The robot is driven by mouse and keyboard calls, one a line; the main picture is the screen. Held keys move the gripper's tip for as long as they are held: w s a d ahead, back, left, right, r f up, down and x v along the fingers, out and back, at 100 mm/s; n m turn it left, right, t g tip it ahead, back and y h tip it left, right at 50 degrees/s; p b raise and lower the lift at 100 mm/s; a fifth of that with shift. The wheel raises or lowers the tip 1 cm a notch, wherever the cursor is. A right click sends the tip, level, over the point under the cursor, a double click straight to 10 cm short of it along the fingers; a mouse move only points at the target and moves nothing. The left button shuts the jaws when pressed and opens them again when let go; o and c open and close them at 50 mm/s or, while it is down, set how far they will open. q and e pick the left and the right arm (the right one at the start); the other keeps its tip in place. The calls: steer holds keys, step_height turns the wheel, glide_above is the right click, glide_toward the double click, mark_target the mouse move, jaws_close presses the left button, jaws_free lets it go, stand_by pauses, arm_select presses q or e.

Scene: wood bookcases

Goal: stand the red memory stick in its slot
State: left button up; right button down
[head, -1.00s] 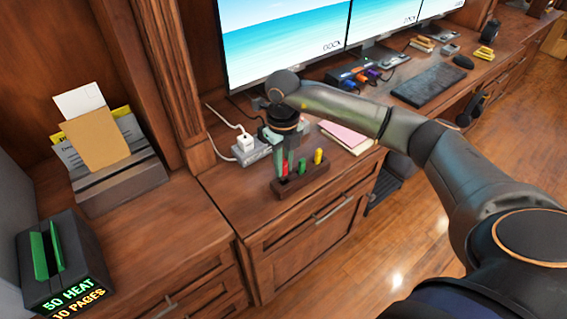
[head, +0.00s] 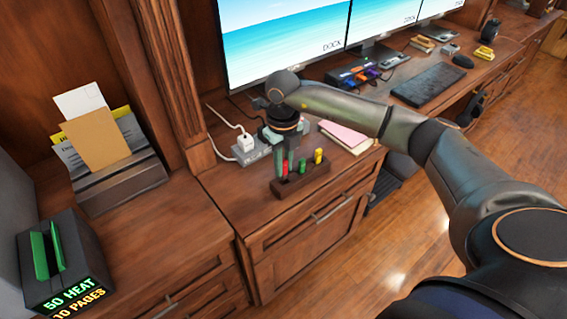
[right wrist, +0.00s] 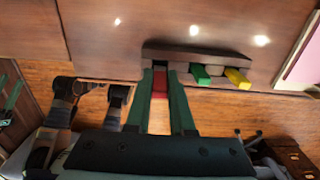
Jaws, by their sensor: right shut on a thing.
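The red memory stick (head: 285,170) is upright at the left end of the dark wooden holder (head: 301,184). My right gripper (head: 284,163) points down over that end and is shut on the red stick. In the right wrist view the red stick (right wrist: 160,84) sits between the two green fingers, its far end meeting the holder (right wrist: 195,57). How deep it sits in the slot I cannot tell. A green stick (head: 302,165) and a yellow stick (head: 318,156) stand in the holder to its right. My left gripper is out of view.
A power strip (head: 250,153) with a white plug lies behind the holder. A pink notepad (head: 345,136) lies to the right. A letter tray (head: 122,182) and a dark box with green parts (head: 65,265) stand at left. The desktop in front of the holder is clear.

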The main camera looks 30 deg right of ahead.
mark_target(284, 178)
arm_select(q)
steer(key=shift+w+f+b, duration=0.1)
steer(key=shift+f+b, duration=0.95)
steer(key=shift+b, duration=0.1)
arm_select(e)
steer(key=shift+f, duration=1.7)
steer(key=c, duration=0.7)
jaws_free()
steer(key=shift+r, duration=0.8)
step_height(284, 178, up, 10)
steer(key=shift+w+f, duration=0.1)
steer(key=shift+r, duration=0.6)
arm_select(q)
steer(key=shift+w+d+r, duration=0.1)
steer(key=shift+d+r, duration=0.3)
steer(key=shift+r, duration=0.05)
